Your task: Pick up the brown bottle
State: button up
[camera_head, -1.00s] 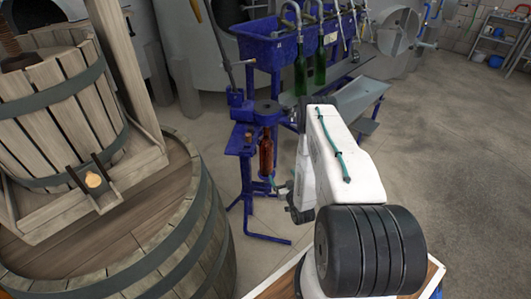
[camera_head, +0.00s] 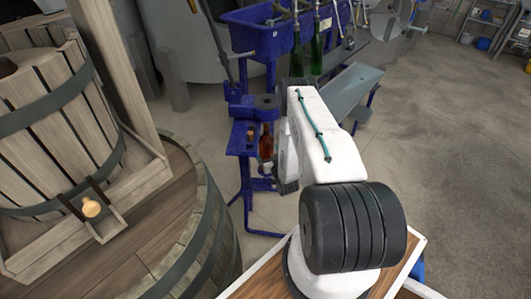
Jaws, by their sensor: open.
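The brown bottle (camera_head: 266,141) stands upright at the blue corking stand (camera_head: 243,140), left of my white arm. Its lower part is partly hidden. My gripper (camera_head: 267,165) is low at the bottle, with its dark wrist just to the right. The gripper is open. It is small and partly hidden by my arm, so I cannot tell whether its fingers are around the bottle or only beside it.
A large wooden barrel (camera_head: 205,215) with a slatted press (camera_head: 45,120) on it fills the left. A blue filling trough (camera_head: 262,38) with green bottles (camera_head: 316,50) hanging at its spouts stands behind. The floor at the right (camera_head: 455,150) is clear.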

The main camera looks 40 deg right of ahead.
jog(key=shift+x, duration=0.9)
jog(key=shift+a, duration=0.1)
jog(key=c, duration=1.7)
grip_shut()
jog(key=shift+r, duration=0.1)
